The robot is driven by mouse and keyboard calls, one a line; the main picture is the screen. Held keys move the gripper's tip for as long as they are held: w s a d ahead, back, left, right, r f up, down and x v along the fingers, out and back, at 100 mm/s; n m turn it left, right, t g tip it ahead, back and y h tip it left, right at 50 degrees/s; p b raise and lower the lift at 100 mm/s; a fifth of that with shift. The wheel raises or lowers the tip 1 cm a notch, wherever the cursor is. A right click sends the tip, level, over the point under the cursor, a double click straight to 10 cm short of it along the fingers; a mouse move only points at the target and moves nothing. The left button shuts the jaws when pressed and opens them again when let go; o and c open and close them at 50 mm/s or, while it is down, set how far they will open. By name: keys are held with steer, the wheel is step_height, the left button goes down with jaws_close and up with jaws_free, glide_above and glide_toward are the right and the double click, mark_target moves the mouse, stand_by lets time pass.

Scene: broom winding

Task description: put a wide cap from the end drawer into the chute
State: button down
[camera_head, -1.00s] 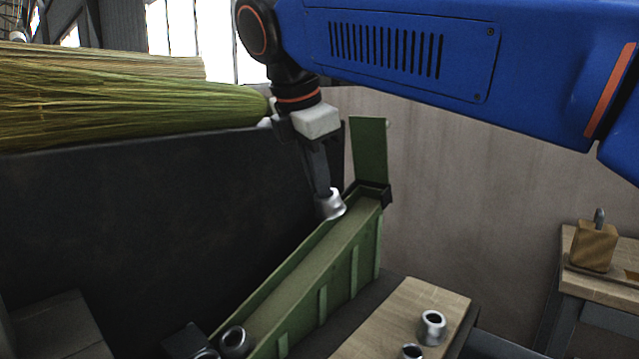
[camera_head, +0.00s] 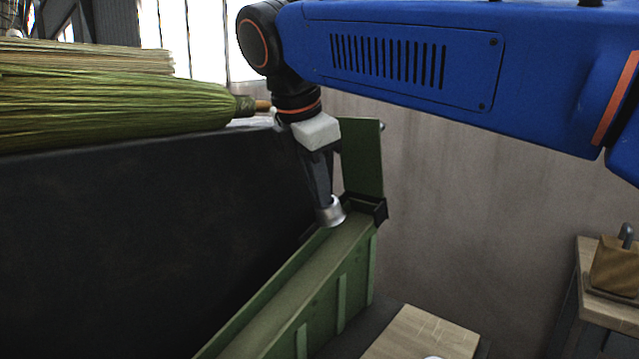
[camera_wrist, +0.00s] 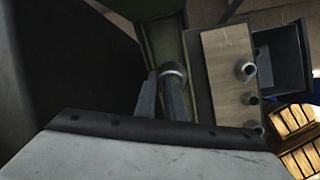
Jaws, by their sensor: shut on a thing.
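My gripper (camera_head: 323,203) is shut on a silvery metal cap (camera_head: 331,212), a short wide ring. It holds the cap at the upper part of the green chute (camera_head: 343,285), by the trough's left wall. I cannot tell whether the cap touches the chute. In the wrist view, the fingers (camera_wrist: 163,95) hold the cap (camera_wrist: 173,70) with the green chute (camera_wrist: 158,35) beyond it. I cannot pick out the end drawer for certain.
A dark panel (camera_head: 130,240) stands left of the chute, with a green broom (camera_head: 120,112) above it. An upright green plate (camera_head: 362,155) rises at the chute's upper end. A grey open box (camera_wrist: 282,58) and wooden crates (camera_wrist: 293,120) lie right of the board.

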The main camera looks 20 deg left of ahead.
glide_above(320, 258)
steer(key=shift+f, duration=2.9)
steer(key=c, duration=1.8)
jaws_free()
steer(key=shift+o, duration=0.2)
step_height(320, 258, up, 8)
steer(key=shift+s, duration=0.1)
